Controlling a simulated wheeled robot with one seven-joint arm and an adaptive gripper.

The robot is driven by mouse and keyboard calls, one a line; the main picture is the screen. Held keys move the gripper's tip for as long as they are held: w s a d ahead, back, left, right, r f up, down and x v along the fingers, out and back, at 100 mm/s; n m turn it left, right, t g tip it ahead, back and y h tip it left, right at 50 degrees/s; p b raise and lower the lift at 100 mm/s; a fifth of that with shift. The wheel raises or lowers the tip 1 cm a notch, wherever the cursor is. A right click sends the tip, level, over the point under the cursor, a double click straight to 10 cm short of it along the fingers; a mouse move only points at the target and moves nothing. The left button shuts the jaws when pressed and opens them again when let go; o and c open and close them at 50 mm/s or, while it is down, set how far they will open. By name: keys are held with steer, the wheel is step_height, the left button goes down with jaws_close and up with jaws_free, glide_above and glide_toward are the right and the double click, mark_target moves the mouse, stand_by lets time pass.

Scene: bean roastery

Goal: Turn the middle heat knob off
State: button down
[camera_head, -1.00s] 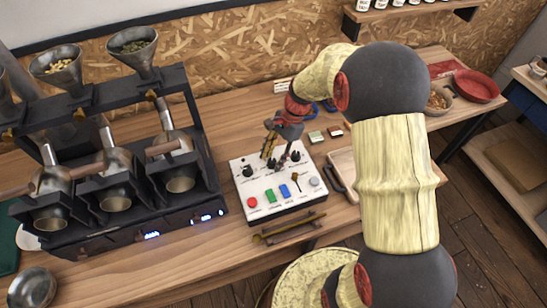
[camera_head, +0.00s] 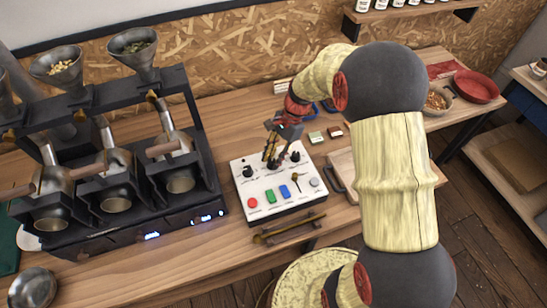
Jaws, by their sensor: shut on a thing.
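The white control panel (camera_head: 284,207) lies on the wooden bench, with a row of black knobs along its back and coloured buttons along its front. The left knob (camera_head: 248,171) and the right knob (camera_head: 295,156) stand clear of my gripper. My gripper (camera_head: 271,160) points down over the middle of the back row and is shut on the middle heat knob (camera_head: 273,164). The fingers hide most of that knob, so I cannot read its pointer.
A roaster with several drums and funnels (camera_head: 118,180) stands left of the panel. A wooden tray (camera_head: 345,169), a bowl (camera_head: 437,100) and a red plate (camera_head: 476,86) are to the right. A brass-coloured tool (camera_head: 289,228) lies in front of the panel.

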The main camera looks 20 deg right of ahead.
steer(key=n+g+p, duration=0.1)
steer(key=n+p, duration=0.2)
steer(key=shift+w+a+r, duration=0.1)
steer(key=shift+r, duration=0.05)
steer(key=n+g+h+p, duration=0.1)
steer(key=n+p, duration=0.1)
steer(key=shift+w+n, duration=0.1)
steer(key=shift+n, duration=0.3)
steer(key=n+h+p, duration=0.1)
steer(key=n+p, duration=0.1)
steer(key=n, duration=0.1)
steer(key=n+g+h+p, duration=0.1)
steer(key=n, duration=0.2)
steer(key=shift+a+p, duration=0.2)
steer(key=shift+p, duration=0.2)
steer(key=n+h+p, duration=0.2)
steer(key=n, duration=0.3)
steer(key=shift+a+n, duration=0.15)
steer(key=shift+n, duration=0.25)
steer(key=n+h+p, duration=0.1)
steer(key=n, duration=0.2)
steer(key=n+t+h+p, duration=0.1)
steer(key=n, duration=0.2)
steer(key=shift+a+h, duration=0.1)
steer(key=shift+h, duration=0.2)
steer(key=c, duration=1.6)
jaws_free()
steer(key=shift+o, duration=0.3)
